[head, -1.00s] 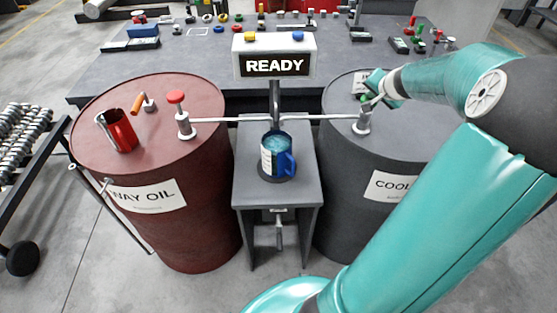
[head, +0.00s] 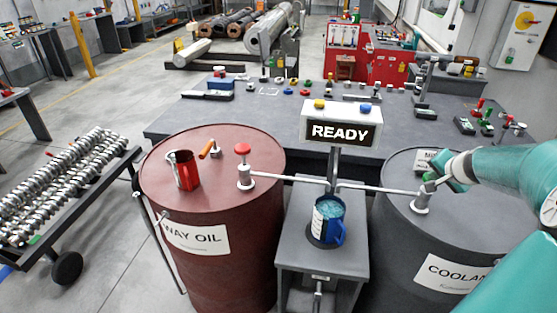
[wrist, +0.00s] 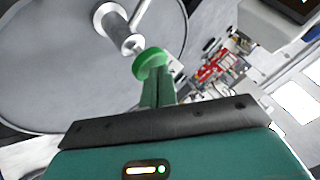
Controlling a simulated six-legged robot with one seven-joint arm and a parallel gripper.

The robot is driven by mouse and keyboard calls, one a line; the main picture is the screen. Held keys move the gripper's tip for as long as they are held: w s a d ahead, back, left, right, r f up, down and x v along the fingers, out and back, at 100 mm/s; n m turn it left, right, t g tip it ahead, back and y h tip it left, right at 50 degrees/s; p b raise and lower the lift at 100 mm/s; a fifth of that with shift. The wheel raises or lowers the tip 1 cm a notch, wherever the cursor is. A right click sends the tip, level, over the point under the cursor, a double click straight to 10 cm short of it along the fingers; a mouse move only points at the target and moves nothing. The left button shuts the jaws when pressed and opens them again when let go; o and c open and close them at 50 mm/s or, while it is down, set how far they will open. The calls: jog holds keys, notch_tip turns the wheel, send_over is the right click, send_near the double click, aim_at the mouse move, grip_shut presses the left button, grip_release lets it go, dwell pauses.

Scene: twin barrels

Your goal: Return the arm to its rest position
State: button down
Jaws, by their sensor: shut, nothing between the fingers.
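My gripper (head: 452,172) is shut, with green fingers. In the head view it is beside the top of the metal pump (head: 422,198) on the dark grey COOLANT barrel (head: 455,240). In the wrist view the fingers (wrist: 157,88) point at a green knob (wrist: 150,64), next to the pump's metal shaft (wrist: 117,28). I cannot tell whether fingertips and knob touch. My teal arm reaches in from the right edge of the head view.
A blue mug (head: 328,220) with blue-green contents stands on the grey stand (head: 345,258) between the barrels. The READY sign (head: 340,131) rises behind it. A workbench (head: 290,115) lies behind.

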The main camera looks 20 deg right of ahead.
jog(key=shift+a, duration=0.1)
jog(key=w+a+r+n+g+y, duration=0.15)
jog(key=a+n, duration=0.25)
jog(key=a, duration=1)
jog(key=w+a+r+n+g+y, duration=0.15)
jog(key=a+n, duration=0.25)
jog(key=a, duration=1)
jog(key=s+a+r+n, duration=0.3)
jog(key=s+a+n, duration=0.3)
jog(key=s+a, duration=0.9)
jog(key=a, duration=0.4)
jog(key=shift+s+r+y, duration=0.15)
jog(key=shift+r+y, duration=0.05)
jog(key=shift+y, duration=0.2)
